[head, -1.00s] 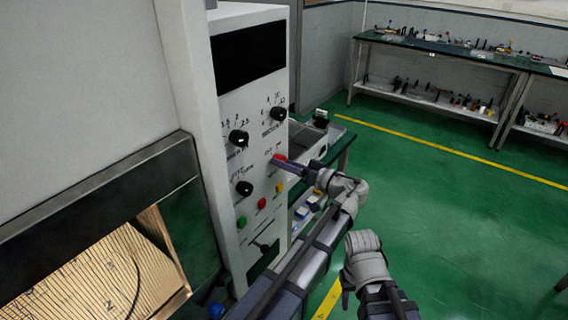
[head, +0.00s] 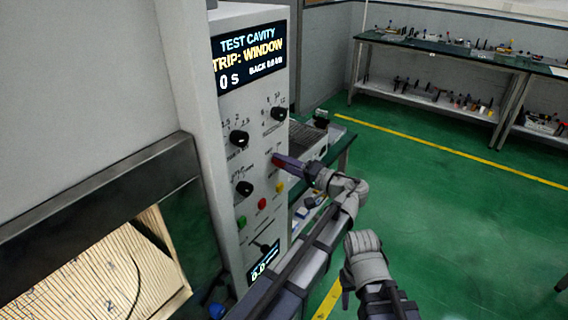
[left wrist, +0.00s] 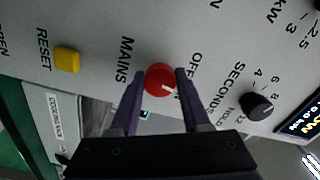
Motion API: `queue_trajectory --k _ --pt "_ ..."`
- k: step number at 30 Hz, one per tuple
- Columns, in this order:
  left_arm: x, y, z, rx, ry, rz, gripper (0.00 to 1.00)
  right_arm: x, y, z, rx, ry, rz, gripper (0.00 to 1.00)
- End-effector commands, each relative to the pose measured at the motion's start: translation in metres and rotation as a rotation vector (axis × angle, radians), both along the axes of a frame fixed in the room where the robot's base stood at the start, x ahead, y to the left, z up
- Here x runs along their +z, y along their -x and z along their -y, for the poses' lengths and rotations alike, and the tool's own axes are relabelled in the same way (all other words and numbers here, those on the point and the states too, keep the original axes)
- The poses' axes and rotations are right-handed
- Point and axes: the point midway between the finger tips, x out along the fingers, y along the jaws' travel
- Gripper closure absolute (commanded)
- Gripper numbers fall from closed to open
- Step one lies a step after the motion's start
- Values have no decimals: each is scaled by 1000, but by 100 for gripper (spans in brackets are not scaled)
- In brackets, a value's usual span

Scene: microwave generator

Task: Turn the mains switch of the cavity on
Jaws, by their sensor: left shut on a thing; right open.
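The red mains switch (left wrist: 160,80) is a round knob with a white mark on the cavity's front panel, between the words MAINS and OFF in the left wrist view. My left gripper (left wrist: 161,84) is shut on it, one finger on each side. In the head view my left gripper (head: 283,162) reaches the panel from the right and hides most of the knob. The cavity's upper display (head: 248,56) is lit and reads TEST CAVITY, TRIP: WINDOW, 0 S. A lower display (head: 262,262) is lit too. My right gripper (head: 346,290) is open and empty, low over the floor.
Black knobs (head: 239,139) and a yellow RESET button (left wrist: 67,60) sit near the switch. Red and green buttons (head: 241,222) are lower on the panel. A side table (head: 345,145) stands behind the panel. Green floor to the right is clear, with benches (head: 440,55) far back.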

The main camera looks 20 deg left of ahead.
Motion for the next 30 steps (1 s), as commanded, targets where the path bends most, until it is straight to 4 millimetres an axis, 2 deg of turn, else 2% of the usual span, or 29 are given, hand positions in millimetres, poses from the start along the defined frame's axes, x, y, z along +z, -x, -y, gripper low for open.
queue_trajectory --k 13,30 --pt "0 0 1 -2 -96 -269 100 0 0 0 0 0 0 50" --pt "0 0 1 -1 -123 -346 100 0 0 0 0 0 0 50"
